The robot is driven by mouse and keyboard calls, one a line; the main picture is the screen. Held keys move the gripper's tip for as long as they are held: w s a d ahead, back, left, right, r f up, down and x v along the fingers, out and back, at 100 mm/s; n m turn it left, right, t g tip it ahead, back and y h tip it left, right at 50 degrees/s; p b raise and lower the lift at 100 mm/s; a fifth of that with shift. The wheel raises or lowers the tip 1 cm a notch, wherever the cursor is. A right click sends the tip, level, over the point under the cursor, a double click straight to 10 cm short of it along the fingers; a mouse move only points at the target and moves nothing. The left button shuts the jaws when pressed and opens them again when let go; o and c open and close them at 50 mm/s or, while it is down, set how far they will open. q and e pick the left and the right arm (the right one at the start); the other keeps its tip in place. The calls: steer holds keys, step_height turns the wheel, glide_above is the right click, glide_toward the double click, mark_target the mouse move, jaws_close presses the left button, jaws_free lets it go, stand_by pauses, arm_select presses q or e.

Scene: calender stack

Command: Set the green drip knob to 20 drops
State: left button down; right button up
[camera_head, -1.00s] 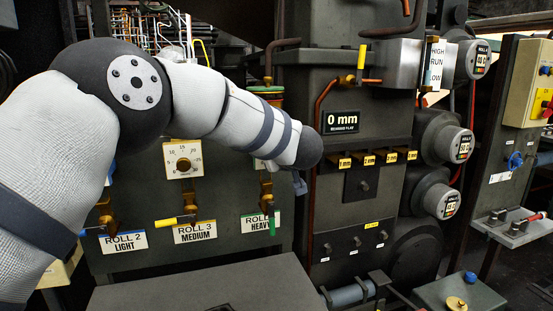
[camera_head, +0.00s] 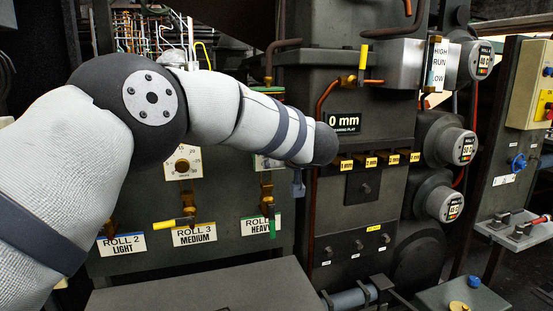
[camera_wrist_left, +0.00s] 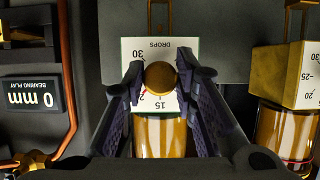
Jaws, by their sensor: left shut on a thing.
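In the left wrist view, a dial card (camera_wrist_left: 181,48) with a green edge reads DROPS upside down, with 30, 20 and 15 around a round brass-coloured knob (camera_wrist_left: 160,77). My left gripper (camera_wrist_left: 160,84) has its dark fingers on both sides of the knob and is shut on it. A small red mark shows beside the 20, partly covered by a finger. In the head view the card (camera_head: 262,163) is mostly hidden behind my left arm, and only a small part of my left gripper (camera_head: 298,185) shows below the wrist. My right gripper is not in view.
A brass oiler block (camera_wrist_left: 275,75) with a second dial stands beside it in the wrist view. The 0 mm display (camera_head: 346,122) is close to my wrist. Below are the ROLL 3 yellow lever (camera_head: 174,223) and the HEAVY label's green lever (camera_head: 272,228).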

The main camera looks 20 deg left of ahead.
arm_select(q)
steer(key=c, duration=1.3)
jaws_free()
steer(key=v, duration=1.2)
